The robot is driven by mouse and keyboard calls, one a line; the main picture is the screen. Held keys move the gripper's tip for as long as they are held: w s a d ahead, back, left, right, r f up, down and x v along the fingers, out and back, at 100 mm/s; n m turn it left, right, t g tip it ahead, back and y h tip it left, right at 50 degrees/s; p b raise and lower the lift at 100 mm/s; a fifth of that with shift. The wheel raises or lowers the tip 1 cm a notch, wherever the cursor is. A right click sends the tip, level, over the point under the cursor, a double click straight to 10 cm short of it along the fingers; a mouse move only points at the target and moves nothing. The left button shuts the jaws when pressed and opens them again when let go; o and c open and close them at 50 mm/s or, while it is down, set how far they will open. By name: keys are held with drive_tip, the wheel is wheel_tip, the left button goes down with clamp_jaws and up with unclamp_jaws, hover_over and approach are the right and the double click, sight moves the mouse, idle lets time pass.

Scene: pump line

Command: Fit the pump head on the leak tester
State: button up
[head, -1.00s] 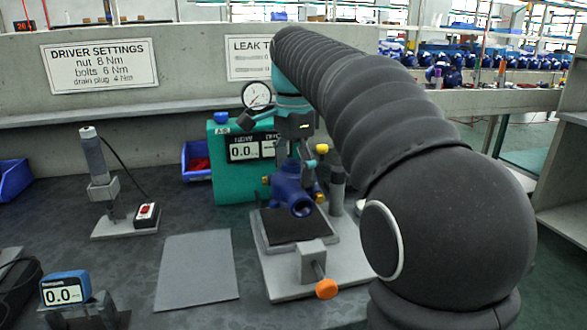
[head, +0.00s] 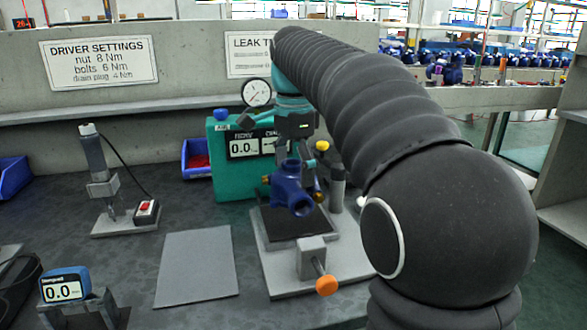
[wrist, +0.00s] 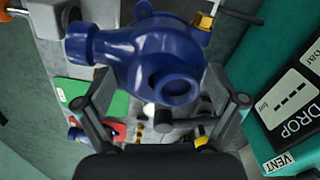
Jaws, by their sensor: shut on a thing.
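My gripper (head: 296,150) is shut on the blue pump head (head: 287,188), which hangs below it with a round port facing the head camera. In the wrist view the pump head (wrist: 140,55) fills the top middle between the two fingers, with one port pointing left. The leak tester has a teal housing (head: 230,185) with a display and a gauge, and a grey base plate (head: 275,285) in front with a dark pad (head: 290,228). The pump head is over the back of the pad. Whether it touches anything is hidden.
A clamp block (head: 312,256) with an orange knob (head: 326,285) stands at the front of the base plate. A grey post (head: 337,182) is right of the pump head. A grey mat (head: 196,265) lies clear to the left. A driver stand (head: 100,185) is farther left.

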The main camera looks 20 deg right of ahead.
drive_tip(key=shift+f+b, duration=1.5)
drive_tip(key=shift+f, duration=1.05)
idle(1.0)
drive_tip(key=o, duration=1)
drive_tip(key=shift+c, duration=0.2)
drive_tip(key=shift+r, duration=0.1)
drive_tip(key=shift+r+p, duration=2.75)
drive_tip(key=shift+r, duration=1.65)
